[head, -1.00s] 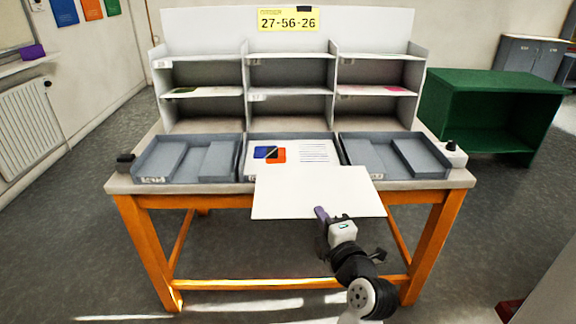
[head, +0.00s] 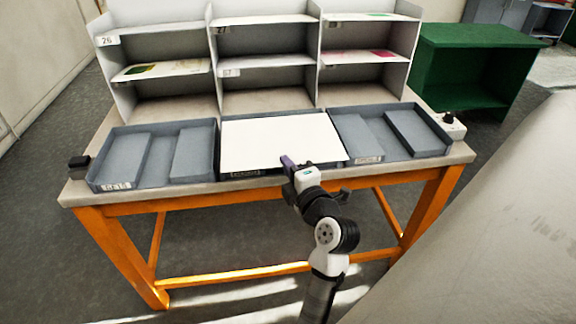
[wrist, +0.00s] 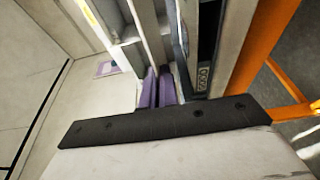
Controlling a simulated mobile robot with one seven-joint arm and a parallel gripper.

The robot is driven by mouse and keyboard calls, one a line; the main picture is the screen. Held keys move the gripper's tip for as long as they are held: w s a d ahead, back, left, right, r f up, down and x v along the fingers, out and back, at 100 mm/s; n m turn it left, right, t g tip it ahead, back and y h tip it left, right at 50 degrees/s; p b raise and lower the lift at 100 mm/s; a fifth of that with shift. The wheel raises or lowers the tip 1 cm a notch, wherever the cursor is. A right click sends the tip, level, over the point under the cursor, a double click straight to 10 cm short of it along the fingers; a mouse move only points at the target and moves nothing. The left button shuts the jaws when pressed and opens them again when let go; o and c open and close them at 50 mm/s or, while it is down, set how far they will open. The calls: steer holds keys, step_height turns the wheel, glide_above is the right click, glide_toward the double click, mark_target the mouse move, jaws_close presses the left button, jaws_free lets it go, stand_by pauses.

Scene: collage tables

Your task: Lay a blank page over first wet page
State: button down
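The blank white page (head: 280,141) lies level over the middle grey tray (head: 247,173) on the table and covers nearly all of its inside. The printed page in that tray is hidden beneath it. My gripper (head: 288,163) is at the page's front edge, with its purple fingers shut on that edge. In the wrist view the purple fingers (wrist: 157,90) are close together beside the middle tray's labelled front. I cannot tell whether the blank page touches the page under it.
A left grey tray (head: 108,180) and a right grey tray (head: 443,146) flank the middle one. A shelf rack (head: 268,62) stands behind, with coloured sheets in some compartments. A large pale surface (head: 500,230) fills the near right. A green cabinet (head: 463,70) stands behind right.

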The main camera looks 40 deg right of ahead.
steer(key=shift+w+d+r+p, duration=0.15)
steer(key=shift+w+d+p, duration=0.25)
steer(key=shift+w, duration=0.25)
steer(key=shift+w+d+r+p, duration=0.15)
steer(key=shift+w+d+p, duration=0.2)
steer(key=shift+w, duration=0.25)
steer(key=f+b, duration=0.1)
steer(key=b, duration=0.1)
steer(key=f+b, duration=0.2)
steer(key=w+f+b, duration=0.1)
steer(key=f+b, duration=0.1)
steer(key=shift+d, duration=0.25)
steer(key=c, duration=2.1)
jaws_free()
steer(key=shift+r, duration=0.1)
steer(key=shift+c, duration=0.2)
steer(key=o, duration=0.5)
steer(key=shift+o, duration=0.2)
steer(key=shift+s, duration=0.1)
